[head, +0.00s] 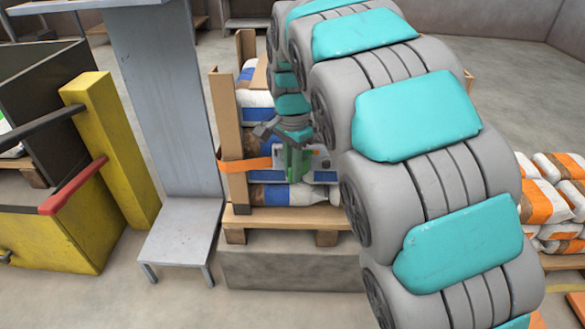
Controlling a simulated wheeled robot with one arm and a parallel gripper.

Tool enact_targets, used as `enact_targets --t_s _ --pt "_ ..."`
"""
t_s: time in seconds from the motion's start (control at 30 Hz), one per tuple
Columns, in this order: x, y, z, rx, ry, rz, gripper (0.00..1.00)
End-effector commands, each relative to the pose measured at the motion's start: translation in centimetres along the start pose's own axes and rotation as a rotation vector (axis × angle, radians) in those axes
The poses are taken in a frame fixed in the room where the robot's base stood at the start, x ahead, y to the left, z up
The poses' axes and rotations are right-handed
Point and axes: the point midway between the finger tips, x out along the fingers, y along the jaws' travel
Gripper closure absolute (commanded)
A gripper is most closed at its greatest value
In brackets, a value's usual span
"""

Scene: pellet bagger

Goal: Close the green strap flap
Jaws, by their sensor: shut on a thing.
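The green strap flap (298,164) shows as a small green patch at the front of the strapped pallet stack, at the end of my arm. An orange strap (246,165) runs from the wooden corner post toward it. My gripper (290,157) points down at the flap and is shut on it, as far as I can tell at this size. The gripper partly covers the flap, so its angle and its hinge cannot be made out.
The stack of white and blue bags (262,195) stands on a wooden pallet (278,216) above a grey block. A grey metal column (165,90) and a yellow frame (115,150) stand left. Orange and white bags (552,190) lie right. My arm hides much of the stack's right side.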

Motion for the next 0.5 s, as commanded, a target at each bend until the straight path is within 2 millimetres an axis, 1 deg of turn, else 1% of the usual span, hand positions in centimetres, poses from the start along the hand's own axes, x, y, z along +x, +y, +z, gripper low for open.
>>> enact_targets --t_s 0.17,0.3,0.5 --pt "-0.2 -0.1 0.0 0.03 0.0 0.002 1.0" --pt "-0.5 -0.8 -0.1 0.159 0.0 0.006 1.0" --pt "-0.3 -1.8 -0.2 0.334 0.0 0.003 1.0"
